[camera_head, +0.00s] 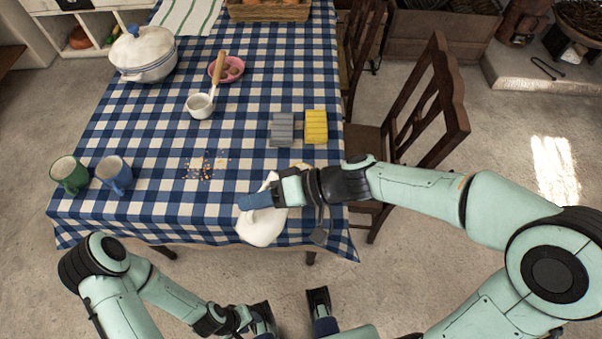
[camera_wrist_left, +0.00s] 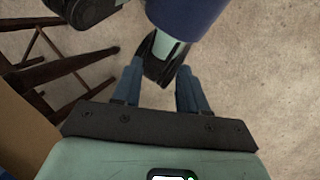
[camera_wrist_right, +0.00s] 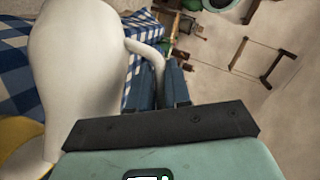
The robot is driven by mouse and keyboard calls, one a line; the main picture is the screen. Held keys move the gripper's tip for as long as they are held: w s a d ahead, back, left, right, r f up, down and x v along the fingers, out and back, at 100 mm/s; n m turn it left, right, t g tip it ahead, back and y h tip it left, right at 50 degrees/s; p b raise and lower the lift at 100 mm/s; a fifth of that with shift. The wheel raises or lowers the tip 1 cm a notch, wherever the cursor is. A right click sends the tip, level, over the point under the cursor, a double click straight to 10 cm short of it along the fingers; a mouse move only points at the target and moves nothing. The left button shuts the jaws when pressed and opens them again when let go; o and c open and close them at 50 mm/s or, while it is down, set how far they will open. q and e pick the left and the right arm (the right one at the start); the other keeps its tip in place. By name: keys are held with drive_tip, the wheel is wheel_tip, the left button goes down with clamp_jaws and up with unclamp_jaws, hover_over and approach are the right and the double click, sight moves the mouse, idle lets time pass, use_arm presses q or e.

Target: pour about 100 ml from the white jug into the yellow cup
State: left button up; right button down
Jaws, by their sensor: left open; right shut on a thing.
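The white jug (camera_head: 262,228) is over the near edge of the checked table, below my right gripper (camera_head: 262,200). My right gripper is shut on the jug's handle; the white body and curved handle fill much of the right wrist view (camera_wrist_right: 80,70). A yellow curved surface, seemingly the yellow cup (camera_wrist_right: 14,158), shows at that view's lower left, close by the jug. The liquid is not visible. My left gripper (camera_head: 264,320) is open and empty, low in front of the table.
A blue mug (camera_head: 115,175) and a green mug (camera_head: 70,174) stand at the table's left. A small white saucepan (camera_head: 200,105), pink bowl (camera_head: 227,70), lidded pot (camera_head: 145,55), grey block (camera_head: 282,129) and yellow block (camera_head: 316,127) stand further back. Crumbs lie mid-table. A wooden chair (camera_head: 425,100) stands right.

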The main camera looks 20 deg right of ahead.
sight(263, 188)
drive_tip(key=shift+w+d+r+m+y+p, duration=0.3)
drive_tip(key=shift+r+p, duration=0.15)
drive_tip(key=shift+p, duration=0.2)
drive_tip(key=shift+w+d+r+m+y+p, duration=0.2)
drive_tip(key=shift+d+r+y+p, duration=0.15)
drive_tip(key=shift+p, duration=0.25)
drive_tip(key=shift+r, duration=0.15)
drive_tip(key=shift+w+d, duration=0.15)
drive_tip(key=shift+w, duration=0.05)
drive_tip(key=shift+w+d+r, duration=0.15)
drive_tip(key=shift+w+d+r+m+g+y, duration=0.15)
drive_tip(key=shift+w+d+r+m+y, duration=0.2)
drive_tip(key=shift+d+y, duration=0.2)
drive_tip(key=shift+w+d+r+m+g+y, duration=0.15)
drive_tip(key=shift+w+d+r+m+y, duration=0.1)
drive_tip(key=shift+w+d+m+y, duration=0.2)
idle(1.2)
